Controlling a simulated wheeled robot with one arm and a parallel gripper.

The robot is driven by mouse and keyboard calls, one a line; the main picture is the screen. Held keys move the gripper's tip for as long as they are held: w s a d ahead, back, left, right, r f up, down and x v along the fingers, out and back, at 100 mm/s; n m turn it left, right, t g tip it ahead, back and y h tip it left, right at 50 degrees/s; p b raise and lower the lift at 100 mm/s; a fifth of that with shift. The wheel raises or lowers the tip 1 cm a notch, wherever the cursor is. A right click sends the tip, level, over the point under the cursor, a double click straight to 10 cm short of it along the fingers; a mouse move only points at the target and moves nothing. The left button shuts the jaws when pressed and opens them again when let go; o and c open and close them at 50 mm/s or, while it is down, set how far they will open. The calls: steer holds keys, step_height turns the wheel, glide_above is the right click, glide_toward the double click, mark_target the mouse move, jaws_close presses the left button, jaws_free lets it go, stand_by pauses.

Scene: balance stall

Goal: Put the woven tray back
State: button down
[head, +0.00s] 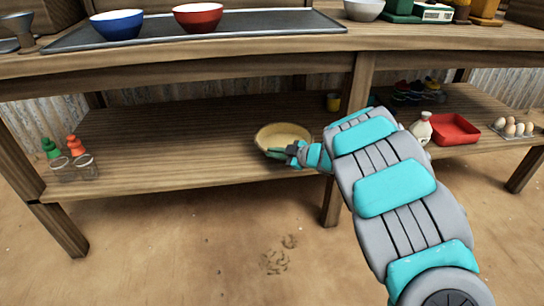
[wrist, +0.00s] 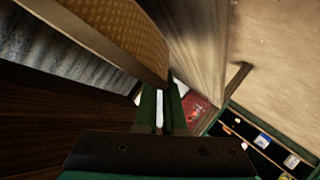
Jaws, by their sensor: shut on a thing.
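The woven tray (head: 284,135) is a round, shallow, yellowish tray at the lower wooden shelf (head: 180,140), near its front edge and left of the middle post. My gripper (head: 290,152) is shut on the tray's near rim. In the wrist view the tray (wrist: 130,25) fills the upper left with its woven face, and its rim runs down to my gripper's green fingers (wrist: 161,110). I cannot tell whether the tray rests on the shelf or is held just above it.
Bottles with red and green tops and glass jars (head: 72,165) stand at the shelf's left end. The shelf left of the tray is clear.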

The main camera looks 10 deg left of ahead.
steer(key=shift+w+a+f, duration=0.1)
steer(key=shift+w+a, duration=0.2)
steer(key=shift+w, duration=0.55)
steer(key=shift+w+a, duration=0.25)
steer(key=shift+w, duration=0.55)
steer(key=shift+f+b, duration=0.5)
steer(key=shift+f, duration=1.25)
steer(key=shift+f, duration=0.1)
steer(key=c, duration=1)
jaws_free()
steer(key=shift+s+d, duration=0.1)
steer(key=p+v, duration=0.1)
steer(key=v, duration=1.1)
